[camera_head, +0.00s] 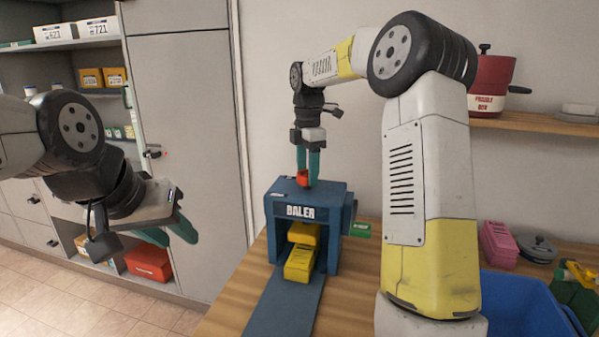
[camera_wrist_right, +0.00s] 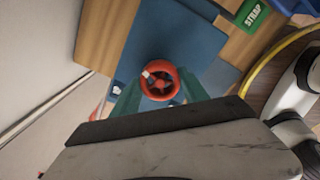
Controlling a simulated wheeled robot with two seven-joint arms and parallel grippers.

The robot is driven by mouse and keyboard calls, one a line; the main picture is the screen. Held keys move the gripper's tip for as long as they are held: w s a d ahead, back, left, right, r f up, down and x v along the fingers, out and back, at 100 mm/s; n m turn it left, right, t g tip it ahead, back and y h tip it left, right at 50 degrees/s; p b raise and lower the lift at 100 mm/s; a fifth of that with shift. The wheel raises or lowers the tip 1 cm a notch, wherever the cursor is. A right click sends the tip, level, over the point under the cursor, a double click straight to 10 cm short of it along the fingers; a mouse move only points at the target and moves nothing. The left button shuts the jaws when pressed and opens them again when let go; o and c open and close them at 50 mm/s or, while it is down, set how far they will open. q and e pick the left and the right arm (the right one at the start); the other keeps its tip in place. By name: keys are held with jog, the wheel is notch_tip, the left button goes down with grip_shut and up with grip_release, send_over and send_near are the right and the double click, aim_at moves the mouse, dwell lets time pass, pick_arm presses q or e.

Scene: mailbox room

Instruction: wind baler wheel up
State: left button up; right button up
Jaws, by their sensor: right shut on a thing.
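The blue baler (camera_head: 336,206) stands on the wooden table, with a dark blue strip running out of its front. Its small red wheel (camera_head: 303,178) is on top; in the right wrist view the spoked wheel (camera_wrist_right: 160,81) is seen from above with a white mark on its rim. My right gripper (camera_head: 308,168) points down over the baler, its teal fingers shut on the wheel from both sides. A yellow block (camera_head: 299,264) lies in the baler's opening under another yellow piece (camera_head: 303,234). My left gripper (camera_head: 142,238) is open and empty, left of the table.
A green strap box (camera_head: 361,230) sits right of the baler; its label shows in the right wrist view (camera_wrist_right: 252,13). A blue bin (camera_head: 520,295) and a pink item (camera_head: 498,242) are further right. A wall shelf (camera_head: 545,123) holds a red container (camera_head: 490,82).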

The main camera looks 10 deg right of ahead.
aim_at(307, 173)
jog(key=n, duration=0.6)
jog(key=shift+w+r+n, duration=0.1)
jog(key=shift+r+n, duration=0.05)
jog(key=shift+n, duration=0.15)
jog(key=n, duration=0.5)
dwell(0.4)
jog(key=o, duration=1.4)
jog(key=shift+c, duration=0.2)
notch_tip(307, 173, up, 8)
jog(key=shift+f, duration=0.25)
jog(key=shift+r, duration=0.1)
